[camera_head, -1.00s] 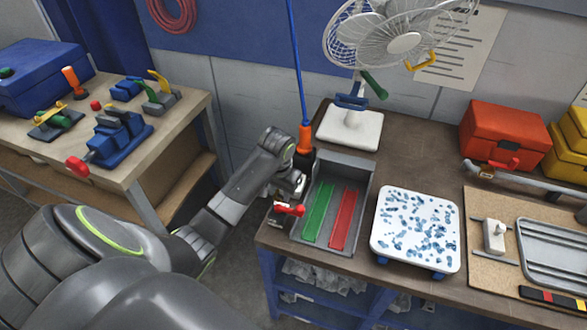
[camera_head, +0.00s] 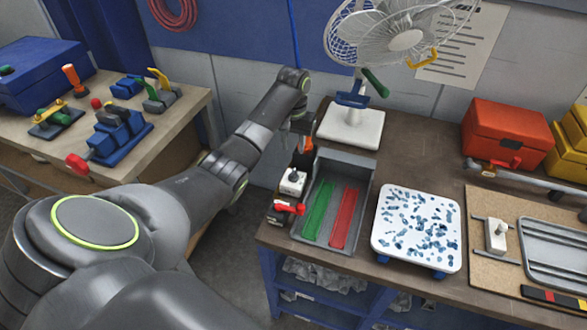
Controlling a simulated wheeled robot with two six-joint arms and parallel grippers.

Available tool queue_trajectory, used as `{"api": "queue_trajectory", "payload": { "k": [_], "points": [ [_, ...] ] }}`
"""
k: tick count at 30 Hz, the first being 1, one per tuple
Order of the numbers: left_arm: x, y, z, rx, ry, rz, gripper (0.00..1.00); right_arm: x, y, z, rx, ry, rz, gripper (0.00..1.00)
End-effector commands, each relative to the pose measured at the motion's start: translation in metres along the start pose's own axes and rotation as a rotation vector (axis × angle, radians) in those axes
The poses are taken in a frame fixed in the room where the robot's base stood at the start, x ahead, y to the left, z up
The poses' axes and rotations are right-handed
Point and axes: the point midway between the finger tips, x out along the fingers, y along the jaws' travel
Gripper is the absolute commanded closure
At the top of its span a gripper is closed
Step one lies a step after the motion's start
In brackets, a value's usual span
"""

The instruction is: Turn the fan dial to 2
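The white fan (camera_head: 404,40) with a wire cage stands on a square white base (camera_head: 351,126) at the back of the workbench. A green handle (camera_head: 375,83) and a blue part (camera_head: 352,100) show at its neck. I cannot make out a numbered dial on the fan. My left gripper (camera_head: 303,150) is at the back left of the bench, left of the fan base and apart from it. Its fingers are small and partly hidden, so I cannot tell whether they are open. My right gripper is not in view.
Below my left gripper are a white box with a dark knob (camera_head: 292,182) and a red lever (camera_head: 289,208). A grey tray (camera_head: 362,183) with green and red strips, a speckled white board (camera_head: 416,228) and a red toolbox (camera_head: 504,132) stand on the bench.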

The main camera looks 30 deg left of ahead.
Motion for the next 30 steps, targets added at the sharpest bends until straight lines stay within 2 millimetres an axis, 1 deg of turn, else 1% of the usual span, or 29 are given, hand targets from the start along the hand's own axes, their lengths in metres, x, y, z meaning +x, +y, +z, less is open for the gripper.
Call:
{"api": "queue_trajectory", "payload": {
  "k": [1,7,12,15,21,30],
  "points": [
    [0.009,0.0,0.001,-0.001,-0.006,0.0,0.67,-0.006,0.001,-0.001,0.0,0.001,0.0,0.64],
    [0.054,0.0,0.002,-0.001,-0.006,-0.001,0.67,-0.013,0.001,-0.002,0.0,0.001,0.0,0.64],
    [0.082,0.001,0.001,0.0,-0.004,0.0,0.67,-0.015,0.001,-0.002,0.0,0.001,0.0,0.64],
    [0.093,0.0,0.0,0.0,-0.001,0.0,0.67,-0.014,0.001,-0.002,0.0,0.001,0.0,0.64],
    [0.105,0.0,0.0,0.001,0.0,-0.001,0.67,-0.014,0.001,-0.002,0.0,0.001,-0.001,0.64],
    [0.107,0.0,0.0,0.001,0.001,-0.001,0.67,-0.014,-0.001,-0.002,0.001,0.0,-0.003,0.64]
  ]
}}
